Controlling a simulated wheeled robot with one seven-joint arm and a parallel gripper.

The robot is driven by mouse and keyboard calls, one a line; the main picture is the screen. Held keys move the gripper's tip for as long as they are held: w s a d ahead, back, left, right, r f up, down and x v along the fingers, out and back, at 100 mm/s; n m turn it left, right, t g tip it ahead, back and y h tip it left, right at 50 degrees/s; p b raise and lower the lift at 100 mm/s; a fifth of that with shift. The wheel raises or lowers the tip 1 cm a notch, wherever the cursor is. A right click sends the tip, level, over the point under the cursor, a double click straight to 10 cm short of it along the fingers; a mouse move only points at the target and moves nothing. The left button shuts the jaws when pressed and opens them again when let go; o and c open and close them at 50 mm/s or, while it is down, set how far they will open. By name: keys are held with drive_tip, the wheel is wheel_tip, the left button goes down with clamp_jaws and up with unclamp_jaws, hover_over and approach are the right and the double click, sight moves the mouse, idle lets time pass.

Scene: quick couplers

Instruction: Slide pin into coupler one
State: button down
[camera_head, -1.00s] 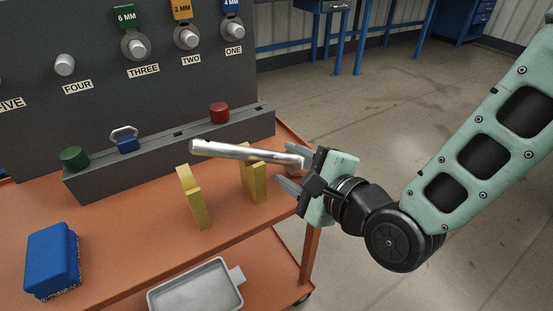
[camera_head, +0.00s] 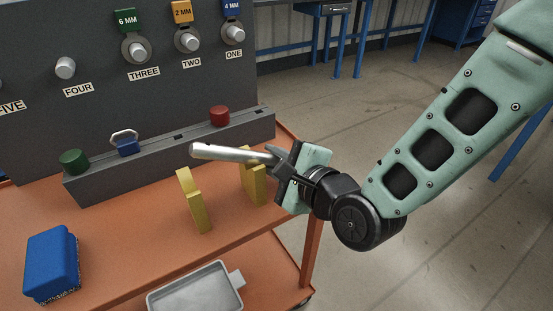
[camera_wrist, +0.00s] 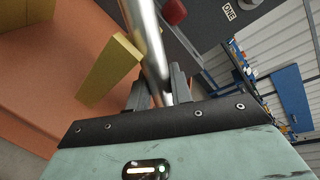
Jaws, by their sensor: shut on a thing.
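The pin is a long silver rod (camera_head: 226,153). In the head view it lies about level above two yellow stands, its free end pointing left. My gripper (camera_head: 278,160) is shut on its right end. In the wrist view the pin (camera_wrist: 150,45) runs up from between the fingers of my gripper (camera_wrist: 158,92). Coupler one (camera_head: 233,34) is a grey knob on the dark panel at the upper right, above the label ONE and under a blue 4 MM tag. The pin is well apart from it. Whether the pin touches the stands is unclear.
The yellow stands (camera_head: 195,205) rise from the orange cart top (camera_head: 130,235). A dark ledge (camera_head: 100,185) with a red knob (camera_head: 219,115), a blue latch and a green knob runs below the panel. A blue brush (camera_head: 52,262) lies front left. A grey tray (camera_head: 165,298) sits lower.

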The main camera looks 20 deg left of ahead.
drive_tip(key=shift+r+p, duration=0.85)
drive_tip(key=shift+r, duration=4.3)
